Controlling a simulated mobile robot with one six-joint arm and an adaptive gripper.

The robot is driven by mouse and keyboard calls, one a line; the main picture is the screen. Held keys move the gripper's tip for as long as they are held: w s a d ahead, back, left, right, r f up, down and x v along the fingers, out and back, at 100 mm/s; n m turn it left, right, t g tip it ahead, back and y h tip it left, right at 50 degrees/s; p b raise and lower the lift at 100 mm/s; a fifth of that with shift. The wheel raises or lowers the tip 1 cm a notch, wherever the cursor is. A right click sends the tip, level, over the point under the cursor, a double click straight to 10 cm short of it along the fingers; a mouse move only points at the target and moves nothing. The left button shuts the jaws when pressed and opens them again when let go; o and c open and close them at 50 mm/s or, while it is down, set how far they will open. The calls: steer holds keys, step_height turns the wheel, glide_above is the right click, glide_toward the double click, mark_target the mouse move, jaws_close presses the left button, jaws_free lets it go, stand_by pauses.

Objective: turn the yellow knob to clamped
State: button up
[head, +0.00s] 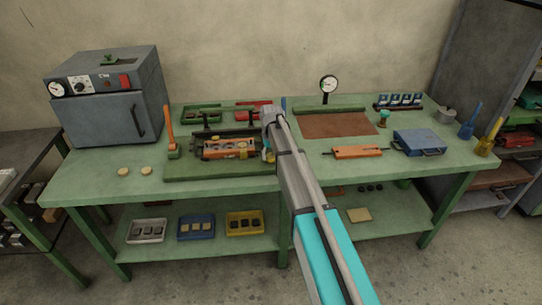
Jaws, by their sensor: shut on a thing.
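My arm reaches in from the lower right, and my gripper (267,150) points down at the right end of the green-based fixture (190,171) on the bench. The yellow knob (270,157) shows as a small yellow patch at the fingertips, mostly hidden by my gripper and wrist. My gripper is shut on it. The knob's pointer and any clamped marking are too small or hidden to read. An orange block (217,153) lies in the fixture, with a yellowish round part (243,150) near its right end.
A grey oven (105,105) stands at the left. An orange lever (171,133) rises beside the fixture. To the right are a brown mat (338,125), a dial gauge (328,86), an orange bar (358,152) and a blue case (419,142). The bench's front left is mostly clear.

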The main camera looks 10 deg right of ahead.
steer(key=shift+m, duration=1.1)
steer(key=o, duration=1.1)
steer(key=shift+o, duration=0.2)
steer(key=shift+n, duration=0.4)
